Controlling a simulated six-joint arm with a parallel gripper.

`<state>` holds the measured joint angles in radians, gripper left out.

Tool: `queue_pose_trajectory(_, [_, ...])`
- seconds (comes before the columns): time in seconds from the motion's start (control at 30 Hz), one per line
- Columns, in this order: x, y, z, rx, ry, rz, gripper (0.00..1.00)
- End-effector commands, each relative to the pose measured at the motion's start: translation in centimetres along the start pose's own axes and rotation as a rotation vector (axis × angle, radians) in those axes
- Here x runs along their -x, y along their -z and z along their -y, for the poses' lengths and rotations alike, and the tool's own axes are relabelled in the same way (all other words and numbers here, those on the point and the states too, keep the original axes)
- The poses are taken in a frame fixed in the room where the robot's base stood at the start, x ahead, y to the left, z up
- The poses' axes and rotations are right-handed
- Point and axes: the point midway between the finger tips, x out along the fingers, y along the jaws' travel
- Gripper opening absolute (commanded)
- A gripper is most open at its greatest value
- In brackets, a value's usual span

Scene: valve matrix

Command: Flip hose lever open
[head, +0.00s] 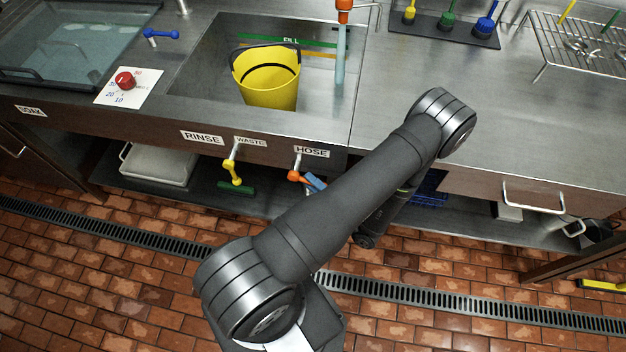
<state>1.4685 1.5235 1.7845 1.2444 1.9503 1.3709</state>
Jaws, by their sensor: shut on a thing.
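The orange hose lever (296,176) sits on a small pipe under the HOSE label (312,152) on the front of the sink counter. Its orange end shows just left of my arm and points down and to the right. My arm crosses in front of the area to its right, so I cannot tell its full length or exact angle. My wrist shows partly below and to the right of the arm. My gripper's fingers are hidden behind the arm, so their contact with the lever cannot be seen.
A yellow waste lever (232,172) hangs left of the hose lever. A blue item (315,182) is close on its right. A yellow bucket (266,77) stands in the sink. A white tub (160,163) is on the lower shelf.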

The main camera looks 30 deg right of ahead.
Motion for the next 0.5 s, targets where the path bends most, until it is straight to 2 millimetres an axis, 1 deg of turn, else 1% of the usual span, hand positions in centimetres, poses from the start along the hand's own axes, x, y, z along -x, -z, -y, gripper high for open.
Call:
queue_pose_trajectory(0.37, [0.03,-0.02,0.11,-0.005,-0.012,0.003,0.00])
queue_pose_trajectory(0.4, [0.03,-0.02,0.11,-0.005,-0.012,0.003,0.32])
queue_pose_trajectory(0.43, [0.03,-0.02,0.11,-0.005,-0.012,0.003,0.34])
queue_pose_trajectory(0.5, [0.03,-0.02,0.10,-0.005,-0.012,0.003,0.34])
